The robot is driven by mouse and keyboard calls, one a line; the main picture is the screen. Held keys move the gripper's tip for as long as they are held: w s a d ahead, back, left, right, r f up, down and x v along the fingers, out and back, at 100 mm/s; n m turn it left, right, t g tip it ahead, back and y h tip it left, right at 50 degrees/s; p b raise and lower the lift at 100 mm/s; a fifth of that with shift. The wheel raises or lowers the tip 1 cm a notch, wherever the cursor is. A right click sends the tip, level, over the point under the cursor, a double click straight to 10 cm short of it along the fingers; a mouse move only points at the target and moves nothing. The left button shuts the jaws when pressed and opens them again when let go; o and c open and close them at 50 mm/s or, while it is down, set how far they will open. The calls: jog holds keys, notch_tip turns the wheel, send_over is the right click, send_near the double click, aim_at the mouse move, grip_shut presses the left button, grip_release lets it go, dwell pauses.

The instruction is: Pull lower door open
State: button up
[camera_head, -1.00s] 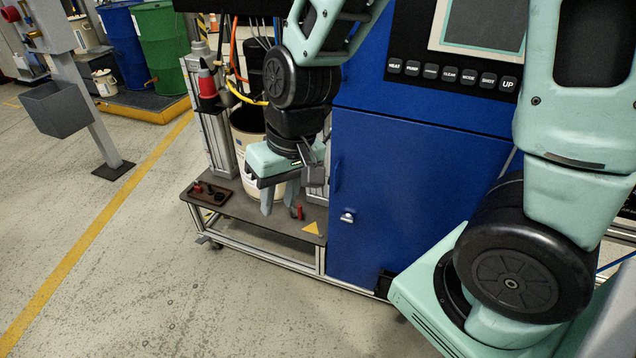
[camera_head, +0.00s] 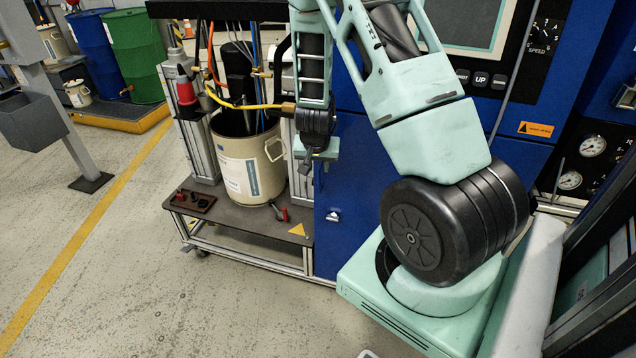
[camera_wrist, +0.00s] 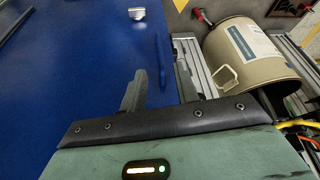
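The lower door (camera_head: 350,185) is a blue panel on the cabinet, and it looks shut. A silver lock (camera_head: 333,215) sits on its left part; it also shows at the top of the wrist view (camera_wrist: 137,14). A slim blue handle (camera_wrist: 162,62) runs along the door near its edge in the wrist view. In the head view the arm and gripper hide the handle. My gripper (camera_wrist: 160,85) is open, its two fingers apart and pointing toward the handle, with nothing seen held. In the head view my gripper (camera_head: 316,168) is in front of the door's upper left.
A beige drum (camera_head: 248,165) stands on the cart's platform (camera_head: 240,215), left of the door; it is close to my gripper in the wrist view. A yellow hose (camera_head: 245,106) crosses above the drum. The floor in front of the cart is clear.

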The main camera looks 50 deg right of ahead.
aim_at(319, 178)
jog(key=x, duration=0.9)
jog(key=shift+f, duration=0.1)
jog(key=shift+c, duration=0.3)
grip_shut()
